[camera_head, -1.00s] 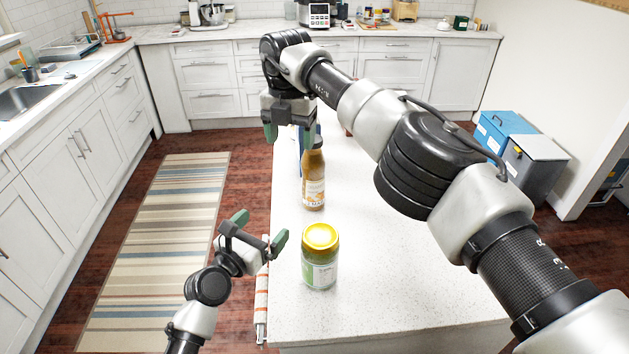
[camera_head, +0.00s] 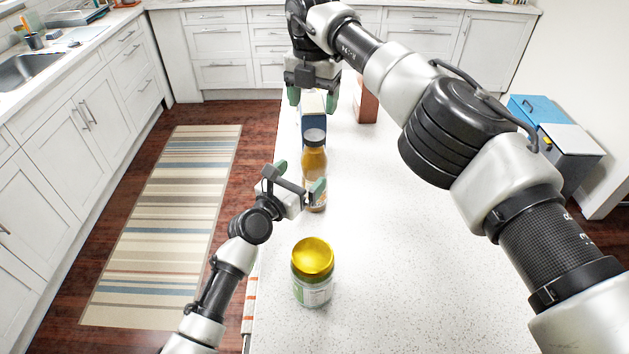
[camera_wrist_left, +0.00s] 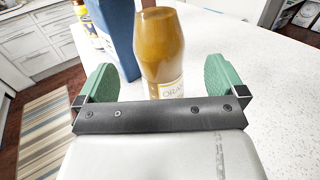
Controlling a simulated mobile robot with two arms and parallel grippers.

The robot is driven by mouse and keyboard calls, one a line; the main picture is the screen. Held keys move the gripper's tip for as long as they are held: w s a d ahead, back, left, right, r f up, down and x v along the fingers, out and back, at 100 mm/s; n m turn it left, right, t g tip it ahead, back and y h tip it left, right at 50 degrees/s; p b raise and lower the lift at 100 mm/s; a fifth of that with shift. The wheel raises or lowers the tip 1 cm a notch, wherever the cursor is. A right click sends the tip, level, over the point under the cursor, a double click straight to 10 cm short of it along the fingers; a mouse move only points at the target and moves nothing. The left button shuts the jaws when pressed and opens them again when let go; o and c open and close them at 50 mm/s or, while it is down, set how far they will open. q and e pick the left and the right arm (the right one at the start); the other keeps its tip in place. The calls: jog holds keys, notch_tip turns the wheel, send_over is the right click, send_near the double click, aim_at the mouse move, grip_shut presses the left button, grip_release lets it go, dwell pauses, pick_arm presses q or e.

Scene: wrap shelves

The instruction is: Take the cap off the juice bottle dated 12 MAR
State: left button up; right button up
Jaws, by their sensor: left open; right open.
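In the left wrist view the bottle stands ahead between the spread green fingers (camera_wrist_left: 159,66). My right gripper (camera_head: 313,97) is open and empty, pointing down, above and beyond the cap.
A jar with a yellow lid (camera_head: 313,258) stands nearer on the white counter (camera_head: 430,250). A dark blue box (camera_head: 313,113) stands behind the bottle, and a reddish-brown box (camera_head: 366,106) farther right. The counter's left edge is close to the bottle. The counter's right side is clear.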

aim_at(315, 161)
pick_arm(q)
jog(key=x, duration=0.6)
jog(key=shift+f, duration=0.15)
pick_arm(e)
jog(key=shift+w+d+f, duration=0.25)
jog(key=shift+w, duration=0.2)
pick_arm(q)
jog(key=shift+w+d, duration=0.1)
jog(key=shift+w, duration=0.15)
pick_arm(e)
jog(key=shift+s+a+r, duration=0.1)
jog(key=shift+s+a, duration=0.05)
jog(key=shift+s, duration=0.1)
